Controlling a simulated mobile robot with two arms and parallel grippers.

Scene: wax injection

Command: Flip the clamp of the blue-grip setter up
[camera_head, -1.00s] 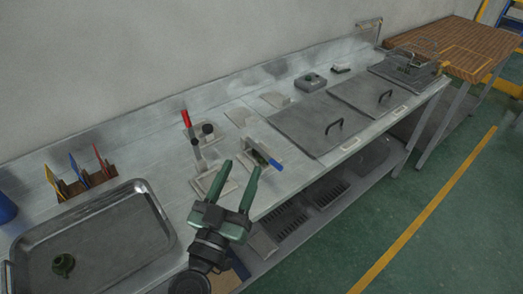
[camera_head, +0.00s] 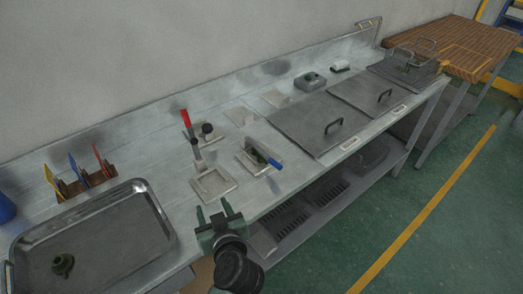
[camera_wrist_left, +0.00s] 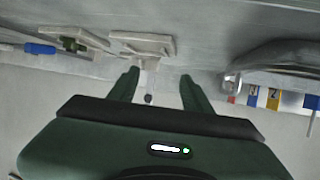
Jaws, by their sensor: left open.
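The blue-grip setter (camera_head: 262,157) stands on a small pale plate on the steel table, with its blue grip (camera_head: 275,163) low and pointing toward the front edge. The setter also shows in the left wrist view at the upper left, its blue grip (camera_wrist_left: 39,49) lying sideways. My left gripper (camera_head: 213,207) is open and empty near the table's front edge, to the lower left of the setter and apart from it. Its open fingers (camera_wrist_left: 158,77) also show in the wrist view. My right gripper is not in view.
A red-grip setter (camera_head: 186,121) and a black-knobbed one (camera_head: 195,145) stand left of the blue-grip one. A metal tray (camera_head: 95,245) lies at the left, with a tool holder (camera_head: 85,184) behind it. Lidded steel covers (camera_head: 310,125) lie to the right.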

